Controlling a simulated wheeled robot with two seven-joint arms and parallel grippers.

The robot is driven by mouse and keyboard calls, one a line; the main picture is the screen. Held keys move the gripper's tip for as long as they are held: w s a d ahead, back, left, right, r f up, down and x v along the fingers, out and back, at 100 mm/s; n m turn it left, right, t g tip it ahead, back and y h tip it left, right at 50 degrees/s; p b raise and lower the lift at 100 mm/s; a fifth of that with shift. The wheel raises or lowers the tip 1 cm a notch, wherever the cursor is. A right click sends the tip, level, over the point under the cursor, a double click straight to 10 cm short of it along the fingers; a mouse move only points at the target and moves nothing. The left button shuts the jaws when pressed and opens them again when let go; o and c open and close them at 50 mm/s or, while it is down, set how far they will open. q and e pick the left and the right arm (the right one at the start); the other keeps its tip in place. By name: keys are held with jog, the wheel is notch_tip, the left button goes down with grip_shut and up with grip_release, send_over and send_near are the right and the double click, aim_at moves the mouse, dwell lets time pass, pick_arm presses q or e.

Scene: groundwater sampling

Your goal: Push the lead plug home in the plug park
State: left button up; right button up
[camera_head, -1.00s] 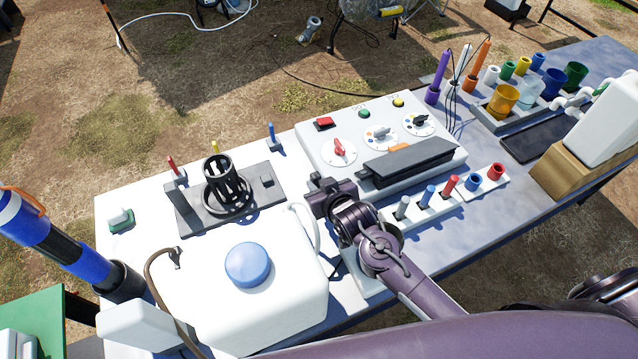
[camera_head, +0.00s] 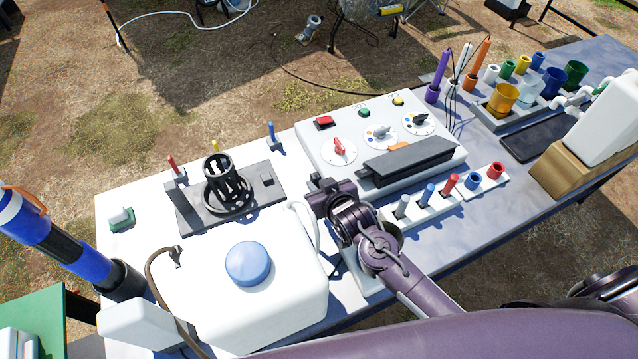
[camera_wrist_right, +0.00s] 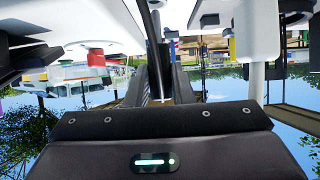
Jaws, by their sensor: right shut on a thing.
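My left gripper is not in view.
The control box (camera_head: 355,115) with knobs and a dark bar stands behind the gripper. A white jug with a blue cap (camera_head: 248,263) and its pale handle are close on the left. A black slotted holder (camera_head: 226,185) stands farther left. Coloured cups are at the far right.

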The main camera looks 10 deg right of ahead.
jog(key=shift+f+b, duration=0.8)
jog(key=shift+f, duration=0.6)
jog(key=shift+f, duration=0.1)
jog(key=shift+s+a+f+b, duration=0.15)
jog(key=shift+s+f+b, duration=0.3)
jog(key=shift+f, duration=0.15)
jog(key=shift+w+r+p, duration=0.3)
jog(key=shift+r+p, duration=0.45)
jog(key=shift+p, duration=0.3)
jog(key=shift+w+r+p, duration=0.15)
jog(key=shift+r+p, duration=0.15)
jog(key=shift+r, duration=0.2)
